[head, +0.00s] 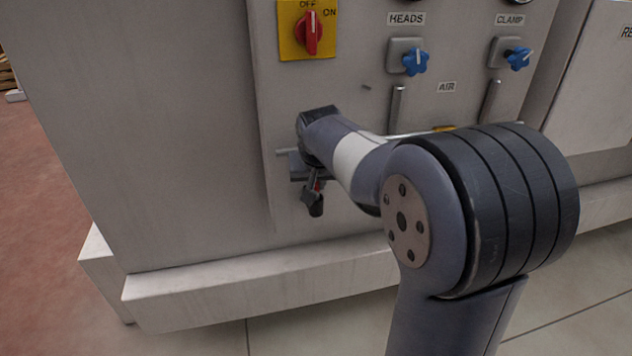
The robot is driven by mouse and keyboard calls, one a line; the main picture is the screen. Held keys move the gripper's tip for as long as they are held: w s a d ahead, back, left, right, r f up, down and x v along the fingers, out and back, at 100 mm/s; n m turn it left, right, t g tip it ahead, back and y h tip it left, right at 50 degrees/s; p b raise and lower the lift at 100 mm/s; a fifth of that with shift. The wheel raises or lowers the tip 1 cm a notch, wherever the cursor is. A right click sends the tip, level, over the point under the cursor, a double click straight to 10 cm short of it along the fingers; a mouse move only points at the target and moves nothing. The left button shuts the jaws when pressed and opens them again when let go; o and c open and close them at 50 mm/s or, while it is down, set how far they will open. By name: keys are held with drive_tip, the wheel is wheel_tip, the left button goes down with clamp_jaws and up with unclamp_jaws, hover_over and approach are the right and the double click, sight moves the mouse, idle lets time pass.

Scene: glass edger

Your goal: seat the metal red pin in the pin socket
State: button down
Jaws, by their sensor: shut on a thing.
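My gripper (314,207) hangs in front of the grey machine's front panel, below the red switch, with its fingers pointing down. It is shut on the red pin (317,186); only a small red spot of the pin shows between the dark fingers. The pin's tilt and its ends are hidden. I cannot make out the pin socket; my gripper and arm cover part of the panel there. I cannot tell whether the pin touches anything besides the gripper.
The machine panel (190,120) carries a red rotary switch (312,34) on a yellow plate, two blue knobs (414,61) (519,59) and metal levers (397,107). A pale ledge (220,294) juts out along the machine's base. Floor lies open at the left.

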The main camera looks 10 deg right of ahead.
drive_tip(key=shift+f, duration=0.25)
drive_tip(key=c, duration=1.4)
unclamp_jaws()
drive_tip(key=shift+r, duration=0.3)
drive_tip(key=v, duration=1.2)
drive_tip(key=shift+w+f, duration=0.1)
drive_tip(key=shift+f, duration=0.05)
